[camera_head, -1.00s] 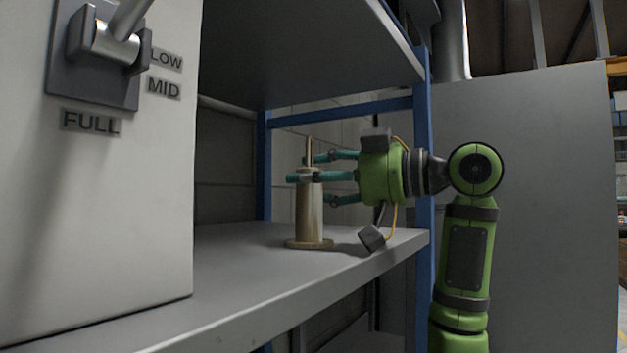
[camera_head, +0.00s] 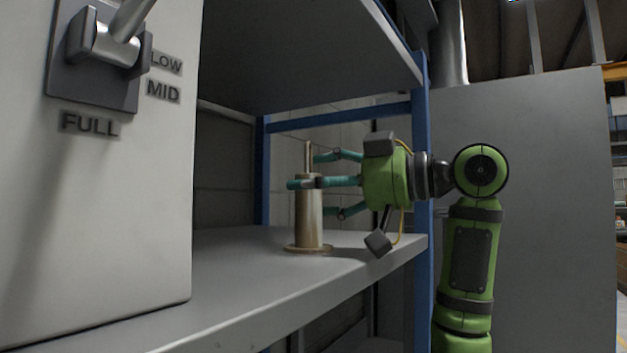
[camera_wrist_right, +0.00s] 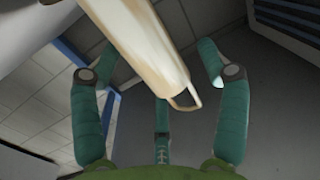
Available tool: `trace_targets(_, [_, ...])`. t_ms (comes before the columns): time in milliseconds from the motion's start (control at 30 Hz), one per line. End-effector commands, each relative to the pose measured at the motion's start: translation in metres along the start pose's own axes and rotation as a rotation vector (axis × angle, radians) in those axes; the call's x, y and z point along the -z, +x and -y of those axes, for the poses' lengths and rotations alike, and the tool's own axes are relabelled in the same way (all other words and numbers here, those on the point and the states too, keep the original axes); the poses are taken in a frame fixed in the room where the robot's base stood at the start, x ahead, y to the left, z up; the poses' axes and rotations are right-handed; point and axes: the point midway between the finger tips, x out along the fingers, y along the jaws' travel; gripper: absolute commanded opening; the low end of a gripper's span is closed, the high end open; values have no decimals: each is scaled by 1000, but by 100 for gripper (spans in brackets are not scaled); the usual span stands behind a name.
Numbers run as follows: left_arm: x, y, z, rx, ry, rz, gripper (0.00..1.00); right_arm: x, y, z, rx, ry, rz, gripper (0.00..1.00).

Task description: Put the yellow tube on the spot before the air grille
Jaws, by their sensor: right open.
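A pale yellow-tan tube (camera_head: 309,215) stands upright on a round flat base on the grey shelf (camera_head: 250,262), with a thin rod rising from its top. My right gripper (camera_head: 318,184) reaches in from the right with its teal fingers spread. One finger crosses in front of the tube's upper part. In the right wrist view the tube (camera_wrist_right: 140,40) comes down between the open fingers (camera_wrist_right: 158,95), and a thin loop shows at its end. Whether any finger touches it is unclear. I cannot make out the spot or the air grille for certain. My left gripper is out of view.
A big white box (camera_head: 100,230) with a lever and LOW, MID, FULL labels stands at the left. A blue rack post (camera_head: 421,150) rises beside my right wrist, and an upper shelf (camera_head: 310,60) hangs above. The shelf between box and tube is clear.

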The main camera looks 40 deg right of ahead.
Motion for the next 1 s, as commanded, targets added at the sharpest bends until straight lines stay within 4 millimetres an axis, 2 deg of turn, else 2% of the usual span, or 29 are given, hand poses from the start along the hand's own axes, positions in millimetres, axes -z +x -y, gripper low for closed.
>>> trace_targets(33, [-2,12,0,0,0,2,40,-5,-15,-1,-7,-1,-10,75])
trace_targets(200, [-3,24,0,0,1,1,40,-2,-56,-2,-9,3,-15,75])
trace_targets(433, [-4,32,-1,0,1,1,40,1,-96,-2,-9,5,-16,75])
trace_targets(633, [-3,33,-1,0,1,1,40,2,-109,-1,-8,5,-15,75])
trace_targets(1000, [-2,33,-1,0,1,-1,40,2,-110,-2,-8,6,-16,75])
